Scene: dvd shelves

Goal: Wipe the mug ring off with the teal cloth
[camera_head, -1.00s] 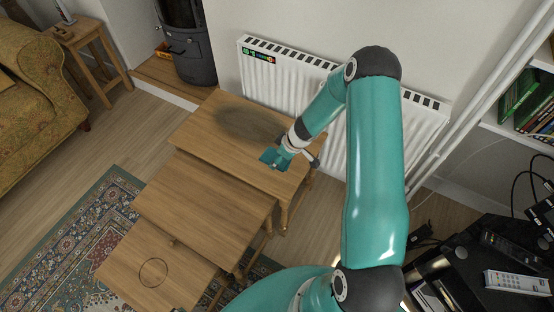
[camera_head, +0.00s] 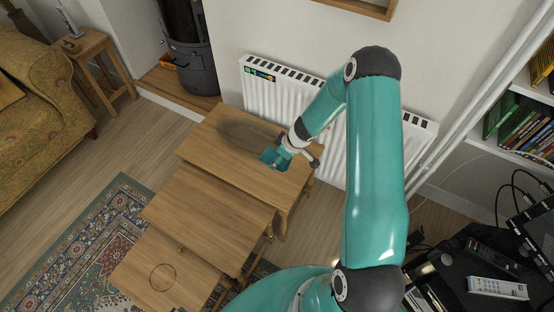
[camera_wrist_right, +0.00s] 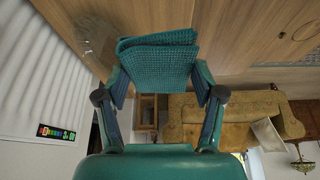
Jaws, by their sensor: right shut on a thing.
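The mug ring (camera_head: 162,277) is a thin dark circle on the lowest, nearest of the stepped wooden tables. It also shows at the right edge of the right wrist view (camera_wrist_right: 307,30). My right gripper (camera_head: 277,158) is over the highest table, well away from the ring. In the right wrist view it is shut on the folded teal cloth (camera_wrist_right: 157,57), which sticks out beyond the fingers. Whether the cloth touches the wood, I cannot tell. My left gripper is out of view.
The middle table (camera_head: 200,208) is bare. A black stove (camera_head: 188,60) is behind; a black stand with remotes (camera_head: 498,288) is at the right.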

